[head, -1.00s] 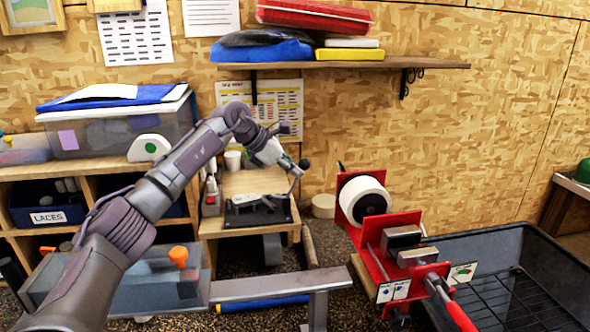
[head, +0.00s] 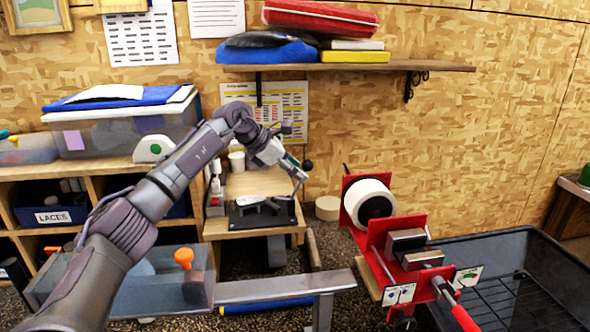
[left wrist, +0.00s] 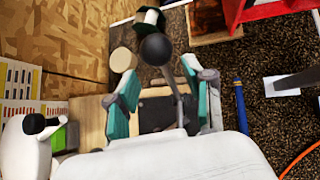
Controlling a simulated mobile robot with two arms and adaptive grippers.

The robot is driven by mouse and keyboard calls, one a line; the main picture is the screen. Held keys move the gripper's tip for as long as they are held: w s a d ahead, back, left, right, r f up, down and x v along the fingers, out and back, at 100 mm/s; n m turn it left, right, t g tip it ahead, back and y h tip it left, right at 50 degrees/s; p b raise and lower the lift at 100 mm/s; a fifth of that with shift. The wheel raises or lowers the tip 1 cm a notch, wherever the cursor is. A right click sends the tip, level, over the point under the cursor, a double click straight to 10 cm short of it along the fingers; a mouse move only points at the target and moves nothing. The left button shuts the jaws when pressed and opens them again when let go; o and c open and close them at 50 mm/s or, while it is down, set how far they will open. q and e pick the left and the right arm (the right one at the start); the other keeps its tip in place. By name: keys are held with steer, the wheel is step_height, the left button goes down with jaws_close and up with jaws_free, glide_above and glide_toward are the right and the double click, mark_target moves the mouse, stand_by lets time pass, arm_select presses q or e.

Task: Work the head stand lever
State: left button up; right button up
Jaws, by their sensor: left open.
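The head stand (head: 278,218) is a black plate with grey metal parts on a small wooden bench. Its lever seems to be the thin grey rod ending in a black ball knob (head: 307,165); the knob also shows large in the left wrist view (left wrist: 157,48). My left gripper (head: 290,166) is over the bench, close to the knob. In the left wrist view its two teal-padded fingers (left wrist: 158,88) are apart, with the rod between them and the knob beyond. I cannot tell if either finger touches the rod. My right gripper is not in view.
A red frame with a white roll (head: 368,202) stands right of the bench, beside a black wire-bottomed bin (head: 510,262). A shelf (head: 350,67) hangs above. A metal bar (head: 285,289) lies in front. White bottles (head: 215,188) and a cup (head: 237,161) stand at the bench's left.

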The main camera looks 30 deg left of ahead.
arm_select(q)
steer(key=shift+d+f, duration=0.1)
steer(key=shift+d, duration=0.15)
steer(key=v, duration=1.2)
